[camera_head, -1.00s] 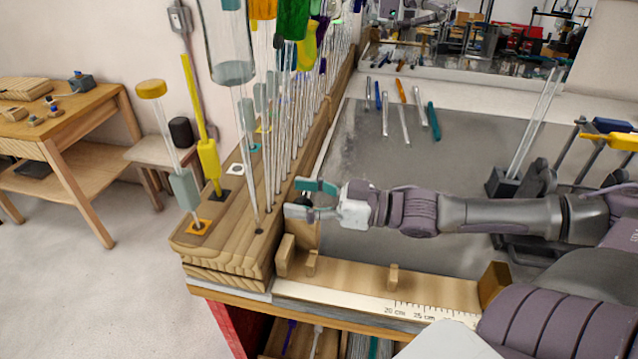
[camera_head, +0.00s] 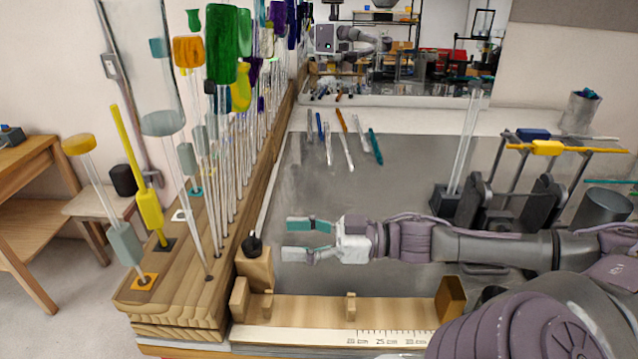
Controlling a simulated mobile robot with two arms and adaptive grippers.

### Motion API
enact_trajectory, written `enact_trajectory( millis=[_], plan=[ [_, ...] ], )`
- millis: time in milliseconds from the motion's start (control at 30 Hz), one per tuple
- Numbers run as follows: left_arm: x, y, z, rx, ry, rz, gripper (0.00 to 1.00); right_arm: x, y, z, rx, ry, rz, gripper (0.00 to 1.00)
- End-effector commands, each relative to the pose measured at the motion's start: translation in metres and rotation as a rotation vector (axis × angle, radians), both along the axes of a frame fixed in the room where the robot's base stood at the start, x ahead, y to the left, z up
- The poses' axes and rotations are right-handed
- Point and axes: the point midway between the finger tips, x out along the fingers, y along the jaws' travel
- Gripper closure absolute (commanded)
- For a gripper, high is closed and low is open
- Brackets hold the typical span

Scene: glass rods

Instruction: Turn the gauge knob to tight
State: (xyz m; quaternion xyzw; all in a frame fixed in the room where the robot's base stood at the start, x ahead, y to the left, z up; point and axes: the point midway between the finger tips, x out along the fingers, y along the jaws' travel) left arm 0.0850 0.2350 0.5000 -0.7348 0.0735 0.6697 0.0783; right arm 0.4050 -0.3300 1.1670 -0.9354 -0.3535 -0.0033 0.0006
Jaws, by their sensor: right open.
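The gauge knob (camera_head: 252,244) is small and black. It sits on top of an upright wooden block (camera_head: 254,267) at the left end of the wooden length gauge (camera_head: 320,308). My right gripper (camera_head: 290,238) is open and empty, just right of the knob. Its two teal-tipped fingers point left toward the knob, with a gap between them and it. I cannot read any tight mark or the knob's setting. My left gripper is not in view.
A wooden rack (camera_head: 190,278) with several upright glass rods stands close left of the knob. Loose coloured rods (camera_head: 344,150) lie at the back of the grey mat (camera_head: 300,180). A dark stand (camera_head: 448,205) with upright glass is at right. The mat's middle is clear.

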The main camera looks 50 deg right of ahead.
Motion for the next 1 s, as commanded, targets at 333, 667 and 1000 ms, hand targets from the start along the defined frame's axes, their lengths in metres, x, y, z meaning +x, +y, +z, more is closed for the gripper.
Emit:
enact_trajectory(
  millis=[333, 667, 1000],
  plan=[
    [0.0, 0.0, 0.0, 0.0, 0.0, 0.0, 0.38, -0.027, -0.024, -0.001, -0.001, 0.004, -0.001, 0.38],
    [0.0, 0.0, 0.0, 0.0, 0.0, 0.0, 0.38, -0.029, -0.025, -0.001, -0.003, 0.005, 0.001, 0.38],
    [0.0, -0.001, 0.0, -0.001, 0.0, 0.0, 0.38, -0.028, -0.025, -0.001, -0.003, 0.004, 0.001, 0.38]
  ],
)
